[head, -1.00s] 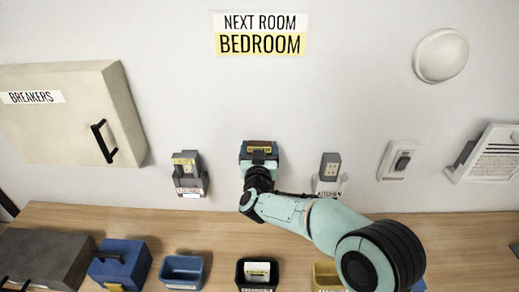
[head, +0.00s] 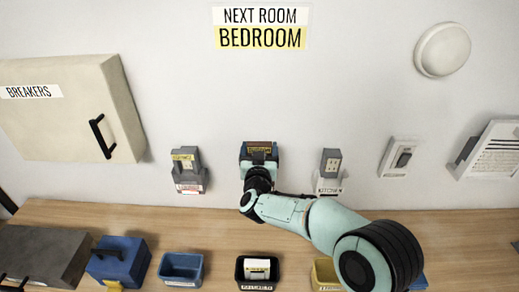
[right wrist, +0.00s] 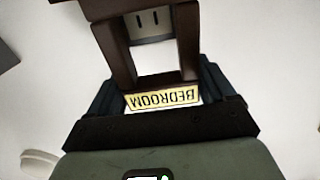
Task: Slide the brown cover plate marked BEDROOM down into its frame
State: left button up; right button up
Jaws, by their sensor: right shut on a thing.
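The brown cover plate marked BEDROOM (right wrist: 188,45) is between the fingers of my right gripper (right wrist: 157,88). Its yellow label reads upside down in the right wrist view. Through its opening I see a grey socket face with two slots (right wrist: 148,22) and, nearer the gripper, pale wall. In the head view my right gripper (head: 259,158) is at the wall, shut on the plate, covering most of the spot below the NEXT ROOM BEDROOM sign (head: 260,28). The frame there is mostly hidden, and I cannot tell how deep the plate sits. My left gripper is not in view.
Other wall outlets stand left (head: 187,168) and right (head: 330,170) of my gripper. A switch (head: 400,158) and a beige breaker box (head: 70,108) are farther out. On the wooden counter (head: 215,228) are a blue bin (head: 181,268), a dark bin (head: 240,272) and a yellow bin (head: 325,272).

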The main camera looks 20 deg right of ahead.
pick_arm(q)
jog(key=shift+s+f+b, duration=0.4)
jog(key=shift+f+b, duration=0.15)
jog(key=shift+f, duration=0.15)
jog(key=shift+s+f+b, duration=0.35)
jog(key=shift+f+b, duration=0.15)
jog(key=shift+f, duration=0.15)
pick_arm(e)
jog(key=shift+f, duration=1.7)
jog(key=o, duration=0.9)
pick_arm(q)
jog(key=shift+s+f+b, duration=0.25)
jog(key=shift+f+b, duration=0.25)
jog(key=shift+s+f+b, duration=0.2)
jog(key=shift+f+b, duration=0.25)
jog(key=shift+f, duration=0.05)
pick_arm(e)
jog(key=v, duration=1.3)
jog(key=shift+s, duration=0.2)
jog(key=shift+a, duration=0.1)
